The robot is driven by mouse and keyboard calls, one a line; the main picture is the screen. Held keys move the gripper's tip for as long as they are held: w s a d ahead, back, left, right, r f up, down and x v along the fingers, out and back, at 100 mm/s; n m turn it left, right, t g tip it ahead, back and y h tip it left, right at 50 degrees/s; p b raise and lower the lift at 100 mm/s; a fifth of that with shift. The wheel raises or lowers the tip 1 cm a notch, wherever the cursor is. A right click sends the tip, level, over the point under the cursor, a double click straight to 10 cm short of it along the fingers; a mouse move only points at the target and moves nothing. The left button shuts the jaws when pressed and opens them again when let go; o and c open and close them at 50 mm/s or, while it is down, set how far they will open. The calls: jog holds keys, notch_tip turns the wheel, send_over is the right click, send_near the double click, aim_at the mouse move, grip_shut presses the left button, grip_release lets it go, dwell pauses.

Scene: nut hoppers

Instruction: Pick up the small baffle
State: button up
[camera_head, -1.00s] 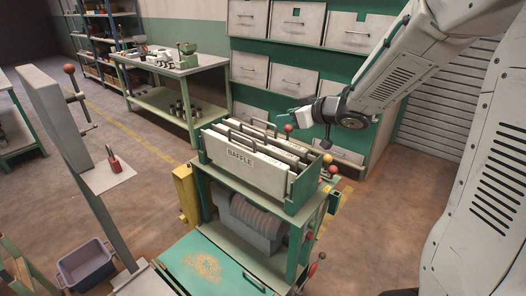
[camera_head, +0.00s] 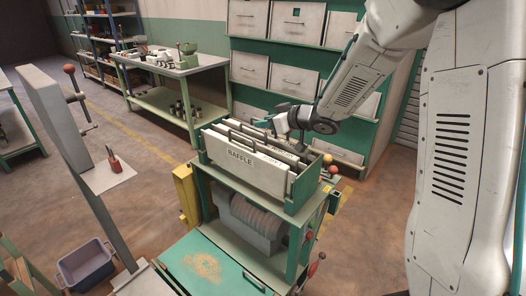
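A green rack (camera_head: 303,190) on the machine's top holds several upright pale plates with dark handles. The front plate (camera_head: 225,150) carries a "BAFFLE" label. Another plate (camera_head: 268,147) stands behind it, with small lettering on its top edge. I cannot tell for sure which plate is the small baffle. My gripper (camera_head: 281,128) is over the rear part of the rack, close above the plates' handles. Its fingers are small and partly merge with the plates and handles behind, so its opening and any contact are unclear.
Red and yellow knobs (camera_head: 327,160) stand at the rack's right end. A wall of pale drawers (camera_head: 291,68) rises close behind. A green workbench (camera_head: 172,66) is at back left. A grey post with a shelf (camera_head: 108,177) stands at left, with floor between.

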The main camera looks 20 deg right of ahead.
grip_shut()
jog(key=shift+r, duration=0.1)
dwell(1.2)
